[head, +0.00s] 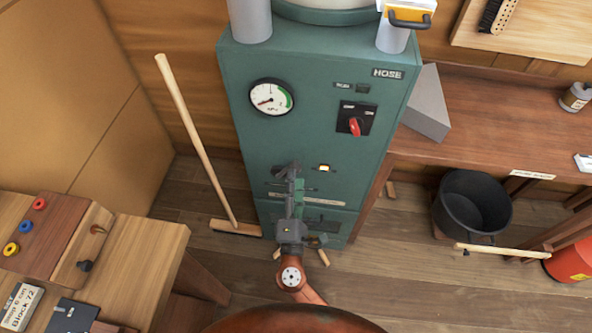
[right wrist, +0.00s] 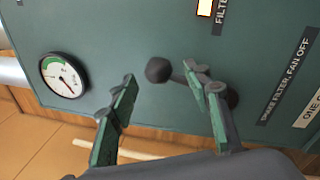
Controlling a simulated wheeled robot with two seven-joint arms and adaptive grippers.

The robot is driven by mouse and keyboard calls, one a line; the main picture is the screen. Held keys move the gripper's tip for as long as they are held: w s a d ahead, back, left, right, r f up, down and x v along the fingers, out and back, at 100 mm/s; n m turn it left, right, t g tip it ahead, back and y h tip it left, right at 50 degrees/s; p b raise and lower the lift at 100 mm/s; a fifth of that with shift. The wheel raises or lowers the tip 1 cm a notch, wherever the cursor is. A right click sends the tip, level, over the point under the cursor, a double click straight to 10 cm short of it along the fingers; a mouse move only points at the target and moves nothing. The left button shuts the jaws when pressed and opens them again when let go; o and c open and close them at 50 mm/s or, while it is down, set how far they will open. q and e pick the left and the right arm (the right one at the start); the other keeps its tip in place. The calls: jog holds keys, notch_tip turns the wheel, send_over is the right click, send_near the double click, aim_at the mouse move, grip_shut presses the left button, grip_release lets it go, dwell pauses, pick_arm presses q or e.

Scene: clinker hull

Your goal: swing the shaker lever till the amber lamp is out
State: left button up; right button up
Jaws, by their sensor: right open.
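The shaker lever (right wrist: 158,70), a dark arm with a round black knob, sticks out from the front of the green cabinet (head: 313,130). My right gripper (head: 292,182) is in front of the cabinet's lower face. In the right wrist view its two green-padded fingers are apart, with the knob in the gap between their tips. The right finger overlaps part of the lever arm; contact cannot be told. The amber lamp (head: 324,168) glows, and it also shows in the right wrist view (right wrist: 204,7). My left gripper is not in view.
A gauge (head: 271,98) and a red switch (head: 355,127) sit higher on the cabinet. A broom (head: 196,140) leans left of it. A wooden bench (head: 145,255) stands at left. A black bucket (head: 472,205) is at right.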

jog(key=s+f, duration=0.1)
jog(key=s, duration=0.6)
jog(key=shift+f, duration=0.15)
